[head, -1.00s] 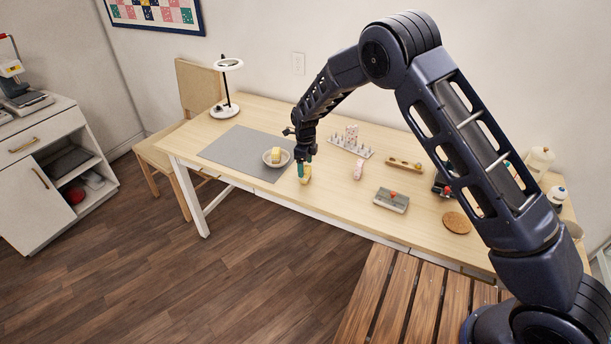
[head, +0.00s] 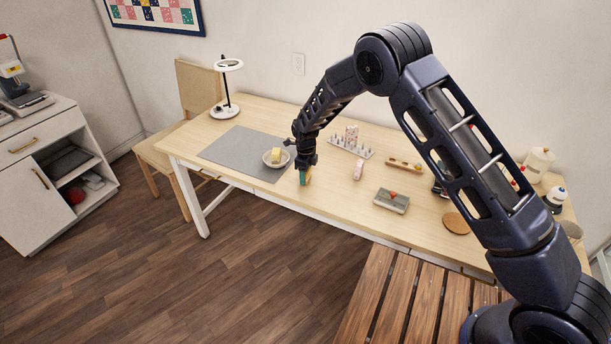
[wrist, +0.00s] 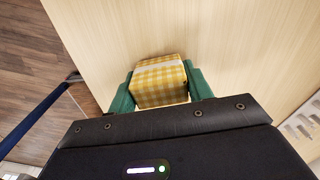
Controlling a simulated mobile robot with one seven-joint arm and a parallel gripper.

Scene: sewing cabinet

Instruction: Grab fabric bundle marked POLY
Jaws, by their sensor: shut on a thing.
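My gripper (head: 304,177) is low over the front edge of the table, just right of the grey mat. In the wrist view its green fingers (wrist: 160,92) are shut on a yellow-and-white checked fabric bundle (wrist: 160,82) with a pale band across it. No marking can be read on the bundle from here. In the head view the gripper mostly hides this bundle.
The grey mat (head: 235,150) lies on the left of the table (head: 330,190). A spool rack (head: 352,147), a grey box (head: 391,201) and a cork coaster (head: 456,223) stand to the right. A lamp (head: 226,90) stands at the back left. A slatted bench (head: 400,300) is in front.

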